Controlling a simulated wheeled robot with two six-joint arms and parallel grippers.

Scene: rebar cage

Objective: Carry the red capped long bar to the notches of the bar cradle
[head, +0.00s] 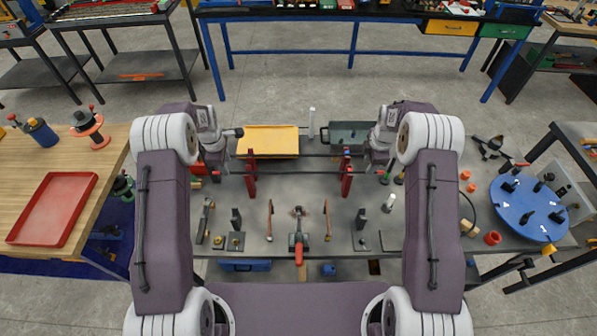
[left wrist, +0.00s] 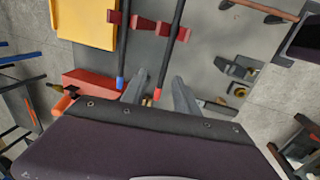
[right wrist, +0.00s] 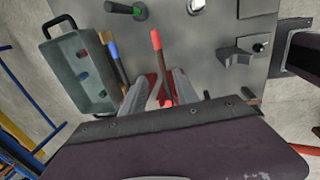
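The red capped long bar (head: 300,173) is dark and lies across two red notched stands (head: 251,178) (head: 346,178). Its red caps show in the left wrist view (left wrist: 158,94) and right wrist view (right wrist: 156,41). My left gripper (head: 224,168) is open, with the left cap between its fingers (left wrist: 160,88). My right gripper (head: 376,170) is open around the bar near its right end; its fingers (right wrist: 158,90) stand apart. Two dark upright brackets (head: 236,219) (head: 361,219) stand nearer the front. Which supports are the bar cradle is not certain.
A blue capped bar (right wrist: 113,52) lies parallel behind the red capped one, close to my fingers. A yellow tray (head: 268,140) and grey bin (head: 350,134) are at the back. Tools, including a red-handled clamp (head: 299,240), lie in front. A blue disc (head: 527,208) is at right.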

